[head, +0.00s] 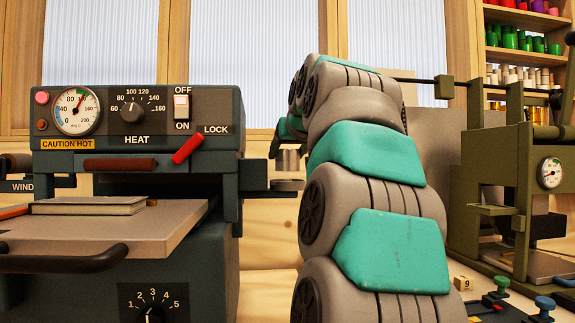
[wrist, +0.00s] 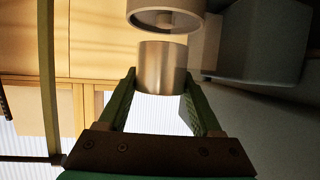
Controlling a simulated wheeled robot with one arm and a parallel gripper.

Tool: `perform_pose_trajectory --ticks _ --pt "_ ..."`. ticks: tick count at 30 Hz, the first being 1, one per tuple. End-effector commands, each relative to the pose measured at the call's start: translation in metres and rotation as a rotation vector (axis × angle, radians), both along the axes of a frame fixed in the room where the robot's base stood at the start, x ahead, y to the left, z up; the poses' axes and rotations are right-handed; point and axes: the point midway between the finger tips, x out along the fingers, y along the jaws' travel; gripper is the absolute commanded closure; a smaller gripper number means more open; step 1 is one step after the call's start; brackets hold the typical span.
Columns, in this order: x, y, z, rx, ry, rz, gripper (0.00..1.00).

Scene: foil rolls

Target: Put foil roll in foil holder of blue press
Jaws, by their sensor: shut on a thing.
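The foil roll is a short silver cylinder (wrist: 162,68), gripped between the two green fingers of my gripper (wrist: 160,80) in the wrist view. In the head view the roll (head: 288,161) shows just left of my arm, over a round grey disc-like holder (head: 287,185) at the right side of the blue press (head: 140,150). In the wrist view the round holder (wrist: 166,20) lies beyond the roll, roughly in line with it and with a small gap between. In the head view my arm hides most of my gripper.
The dark press body (wrist: 260,45) is close on the right in the wrist view. An olive-green press (head: 490,185) stands at the right in the head view. Shelves with coloured rolls (head: 525,42) are behind it. A book (head: 88,205) lies on the blue press's bed.

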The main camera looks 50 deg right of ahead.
Motion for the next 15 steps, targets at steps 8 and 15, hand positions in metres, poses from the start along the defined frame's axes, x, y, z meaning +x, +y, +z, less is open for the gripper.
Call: perform_pose_trajectory --ticks 8,15 --pt "0.0 0.0 -0.023 0.0 0.0 0.0 0.95" --pt "0.0 0.0 -0.025 -0.001 -0.001 0.0 0.95"
